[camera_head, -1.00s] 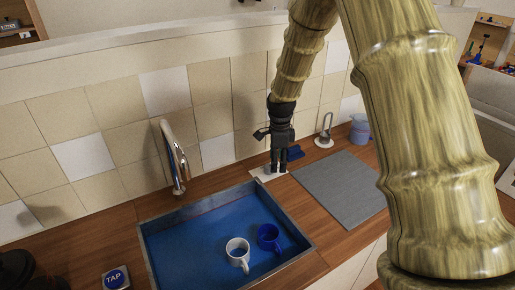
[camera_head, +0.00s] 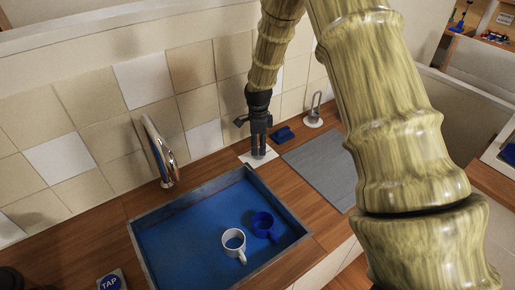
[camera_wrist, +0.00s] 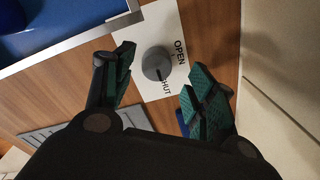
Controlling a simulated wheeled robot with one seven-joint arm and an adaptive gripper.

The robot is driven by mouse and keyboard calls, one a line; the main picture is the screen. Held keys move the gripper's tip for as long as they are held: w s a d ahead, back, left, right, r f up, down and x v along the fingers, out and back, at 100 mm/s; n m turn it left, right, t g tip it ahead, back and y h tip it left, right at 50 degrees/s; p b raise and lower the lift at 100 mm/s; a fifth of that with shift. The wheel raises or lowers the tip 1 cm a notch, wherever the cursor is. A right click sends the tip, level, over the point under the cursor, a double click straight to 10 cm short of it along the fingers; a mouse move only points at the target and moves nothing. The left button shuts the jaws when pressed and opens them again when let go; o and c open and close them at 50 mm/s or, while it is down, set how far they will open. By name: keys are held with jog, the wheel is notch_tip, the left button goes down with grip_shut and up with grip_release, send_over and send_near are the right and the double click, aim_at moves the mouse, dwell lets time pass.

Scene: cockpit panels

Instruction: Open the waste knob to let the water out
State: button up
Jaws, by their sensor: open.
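The waste knob (camera_wrist: 157,63) is a round grey knob on a white plate (camera_wrist: 152,25) printed OPEN and SHUT. A dark mark on the knob points toward the SHUT side. In the head view the plate (camera_head: 246,156) lies at the sink's back right corner; the knob is largely hidden by my gripper. My gripper (camera_head: 259,152) points down over the plate. In the wrist view my gripper (camera_wrist: 163,82) is open, with its green-padded fingers apart on either side of the knob; I cannot tell whether they touch it. The sink (camera_head: 190,198) has a blue interior.
A white mug (camera_head: 233,241) and a blue mug (camera_head: 264,225) are in the sink. A chrome faucet (camera_head: 160,150) stands behind it. A TAP button (camera_head: 111,281) is at front left. A blue object (camera_head: 283,134) and a grey mat (camera_head: 322,168) lie to the right.

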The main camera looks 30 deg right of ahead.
jog(key=shift+s+f+p, duration=0.3)
jog(key=shift+s+f, duration=0.05)
jog(key=shift+f, duration=0.3)
jog(key=shift+w+f, duration=0.25)
jog(key=shift+f, duration=0.8)
jog(key=shift+s, duration=0.1)
jog(key=c, duration=1)
